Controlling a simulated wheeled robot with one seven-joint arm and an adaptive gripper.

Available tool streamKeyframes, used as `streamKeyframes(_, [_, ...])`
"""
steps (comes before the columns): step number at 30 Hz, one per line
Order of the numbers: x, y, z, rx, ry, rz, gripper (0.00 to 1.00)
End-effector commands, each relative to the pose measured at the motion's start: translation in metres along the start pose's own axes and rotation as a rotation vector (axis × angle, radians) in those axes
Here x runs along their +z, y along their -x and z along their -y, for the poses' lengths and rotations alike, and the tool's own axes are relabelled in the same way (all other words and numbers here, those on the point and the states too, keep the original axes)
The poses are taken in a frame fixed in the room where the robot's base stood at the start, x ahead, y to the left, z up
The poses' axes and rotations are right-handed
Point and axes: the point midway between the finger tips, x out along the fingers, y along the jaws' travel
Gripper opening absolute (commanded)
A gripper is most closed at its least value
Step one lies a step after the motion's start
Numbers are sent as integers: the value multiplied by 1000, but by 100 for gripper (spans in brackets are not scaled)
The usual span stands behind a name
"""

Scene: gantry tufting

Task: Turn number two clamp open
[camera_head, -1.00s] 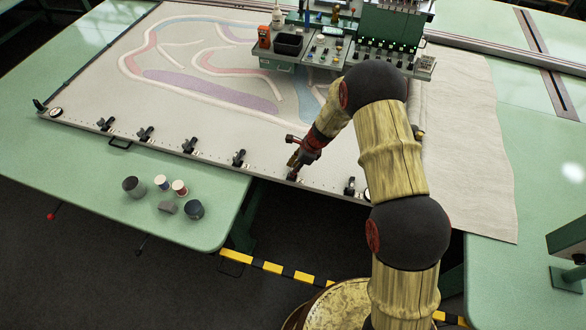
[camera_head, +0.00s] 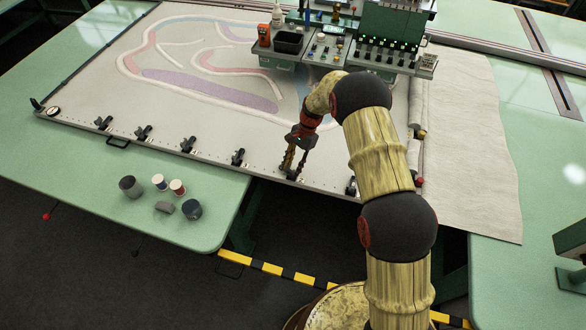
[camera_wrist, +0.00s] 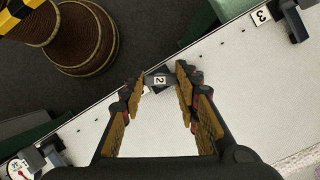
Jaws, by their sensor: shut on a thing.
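The number two clamp (camera_wrist: 160,79) is a dark clamp with a white "2" label on the front edge of the pale fabric frame. My gripper (camera_head: 292,168) reaches down onto this clamp in the head view. In the wrist view my gripper (camera_wrist: 167,76) has its two brown-padded fingers on either side of the clamp's dark top part, shut on it. The fingers hide part of the clamp, so I cannot tell how far its lever is turned.
The number three clamp (camera_wrist: 293,20) stands beside it; it also shows in the head view (camera_head: 238,157). Another clamp (camera_head: 351,187) is to the right. Spools and cups (camera_head: 177,187) stand on the green table. The tufting carriage (camera_head: 340,45) is behind.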

Motion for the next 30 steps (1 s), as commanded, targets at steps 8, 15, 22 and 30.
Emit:
streamKeyframes(8, [-1, -1, 3, 92, 225, -1, 6])
streamKeyframes(15, [0, -1, 4, 153, 372, -2, 6])
streamKeyframes(22, [0, 0, 4, 185, 452, -3, 6])
streamKeyframes(30, [1, 0, 4, 198, 483, -1, 6])
